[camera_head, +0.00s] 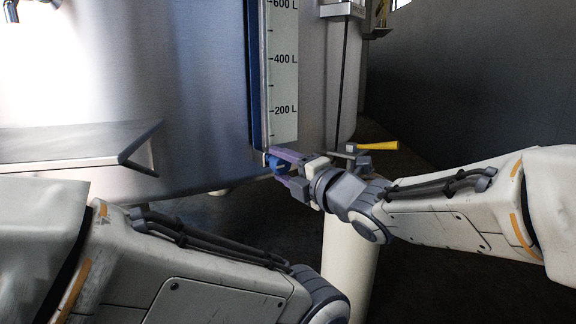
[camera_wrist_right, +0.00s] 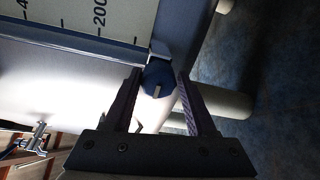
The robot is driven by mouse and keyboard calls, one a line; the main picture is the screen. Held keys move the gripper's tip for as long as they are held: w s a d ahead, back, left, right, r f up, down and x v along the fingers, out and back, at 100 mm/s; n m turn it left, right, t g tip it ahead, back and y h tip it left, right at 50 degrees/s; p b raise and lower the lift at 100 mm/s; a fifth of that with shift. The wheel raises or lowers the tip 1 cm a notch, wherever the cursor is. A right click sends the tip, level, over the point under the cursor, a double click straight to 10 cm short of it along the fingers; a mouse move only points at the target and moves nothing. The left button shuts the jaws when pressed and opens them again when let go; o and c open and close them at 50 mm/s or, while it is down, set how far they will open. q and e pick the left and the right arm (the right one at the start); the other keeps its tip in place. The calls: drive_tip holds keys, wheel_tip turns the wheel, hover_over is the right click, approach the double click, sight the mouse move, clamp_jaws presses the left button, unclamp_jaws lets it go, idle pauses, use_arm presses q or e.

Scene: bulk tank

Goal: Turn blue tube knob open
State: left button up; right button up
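The blue knob (camera_head: 277,163) is at the bottom end of the blue level tube (camera_head: 255,75) on the steel tank. In the right wrist view the knob (camera_wrist_right: 158,76) is dark blue with a pale mark. My right gripper (camera_head: 281,170) is at the knob, with its fingers on either side. In the right wrist view the right gripper (camera_wrist_right: 157,82) is open, and the knob lies between the fingertips. Whether a fingertip touches it I cannot tell. My left arm crosses the lower left of the head view; its gripper is out of frame.
A scale plate (camera_head: 283,75) with litre marks runs beside the tube. A steel shelf (camera_head: 80,145) juts from the tank at left. A yellow-handled valve (camera_head: 377,146) is just behind my right wrist. A dark wall stands at right.

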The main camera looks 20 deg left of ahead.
drive_tip(key=shift+o, duration=0.8)
drive_tip(key=shift+s+d+r, duration=0.1)
drive_tip(key=shift+d, duration=0.05)
drive_tip(key=p+v, duration=0.3)
drive_tip(key=v, duration=0.7)
drive_tip(key=shift+p, duration=0.4)
